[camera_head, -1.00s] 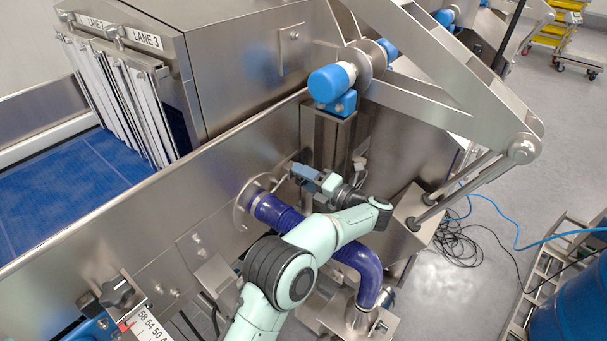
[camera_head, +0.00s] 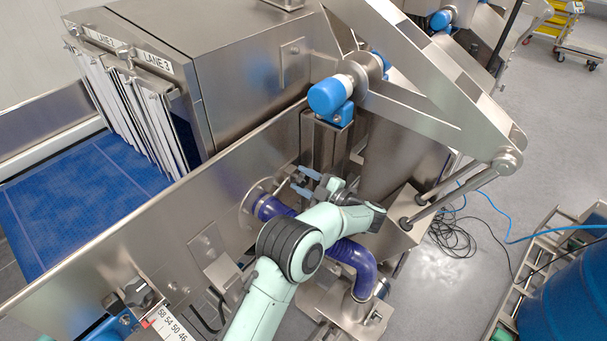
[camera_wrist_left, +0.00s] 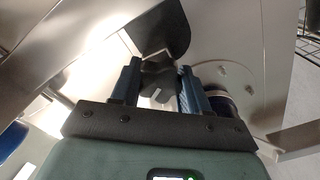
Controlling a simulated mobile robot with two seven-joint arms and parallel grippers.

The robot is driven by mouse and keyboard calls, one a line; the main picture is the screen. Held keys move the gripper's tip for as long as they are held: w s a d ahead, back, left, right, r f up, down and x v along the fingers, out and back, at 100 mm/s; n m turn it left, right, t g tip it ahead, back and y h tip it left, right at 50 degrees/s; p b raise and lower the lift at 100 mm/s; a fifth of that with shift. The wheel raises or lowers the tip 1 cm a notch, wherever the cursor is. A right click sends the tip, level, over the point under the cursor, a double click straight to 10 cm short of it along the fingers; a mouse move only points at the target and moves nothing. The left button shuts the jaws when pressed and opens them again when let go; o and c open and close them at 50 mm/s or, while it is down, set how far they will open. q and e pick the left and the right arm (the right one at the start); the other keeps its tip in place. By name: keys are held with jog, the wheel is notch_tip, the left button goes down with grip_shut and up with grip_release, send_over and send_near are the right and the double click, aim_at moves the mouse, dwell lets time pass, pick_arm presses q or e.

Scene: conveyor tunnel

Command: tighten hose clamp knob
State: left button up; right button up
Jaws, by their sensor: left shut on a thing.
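My left gripper (camera_head: 303,181) is beside the steel side wall, near the round flange where the purple hose (camera_head: 354,258) meets it. In the left wrist view, the gripper's two blue fingers (camera_wrist_left: 159,76) stand on either side of a dark lobed knob (camera_wrist_left: 155,83) with a pale mark, and are shut on it. The knob is small and partly hidden between the fingers in the head view (camera_head: 297,180). The hose also shows in the left wrist view (camera_wrist_left: 220,100), right of the fingers. My right gripper is not in view.
Another black knob (camera_head: 138,292) sits by a numbered scale (camera_head: 172,328) at lower left. A blue-capped roller end (camera_head: 328,95) and steel frame arms stand above my arm. A blue drum (camera_head: 570,300) stands at right; cables (camera_head: 455,235) lie on the floor.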

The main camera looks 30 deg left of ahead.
pick_arm(q)
jog(key=m+p, duration=0.1)
jog(key=m, duration=0.1)
jog(key=m+p, duration=0.2)
jog(key=m, duration=0.1)
jog(key=shift+w+d+r, duration=0.1)
jog(key=shift+w, duration=0.05)
jog(key=shift+m+p, duration=0.6)
jog(key=shift+m, duration=0.1)
jog(key=shift+f, duration=0.3)
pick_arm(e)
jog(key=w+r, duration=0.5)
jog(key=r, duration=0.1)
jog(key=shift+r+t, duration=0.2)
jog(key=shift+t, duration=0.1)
pick_arm(q)
jog(key=shift+f+m, duration=0.15)
jog(key=shift+m, duration=0.15)
jog(key=o, duration=0.7)
jog(key=shift+s, duration=0.2)
jog(key=o, duration=0.4)
jog(key=shift+w, duration=0.1)
jog(key=shift+c, duration=0.2)
